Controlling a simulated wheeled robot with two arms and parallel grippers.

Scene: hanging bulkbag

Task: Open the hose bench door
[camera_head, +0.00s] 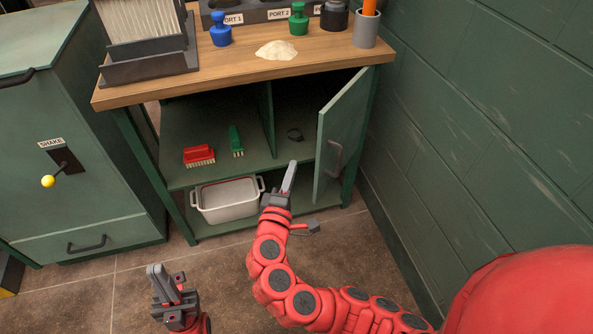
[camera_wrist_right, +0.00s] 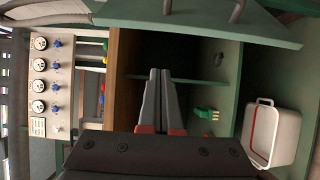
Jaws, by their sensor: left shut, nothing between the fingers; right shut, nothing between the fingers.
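The hose bench door (camera_head: 341,132) is a green panel on the right of the bench. It stands swung open, with a grey handle (camera_head: 333,158) on its face. My right gripper (camera_head: 290,172) is shut and empty, to the left of the door, in front of the bench's open compartment. In the right wrist view the shut fingers (camera_wrist_right: 160,75) point toward the bench, and the door (camera_wrist_right: 200,22) crosses the top of the picture. I see no contact between gripper and door. My left gripper (camera_head: 162,278) is shut and empty, low over the floor.
A white tub (camera_head: 227,200) sits below. A green wall (camera_head: 480,130) stands close on the right.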

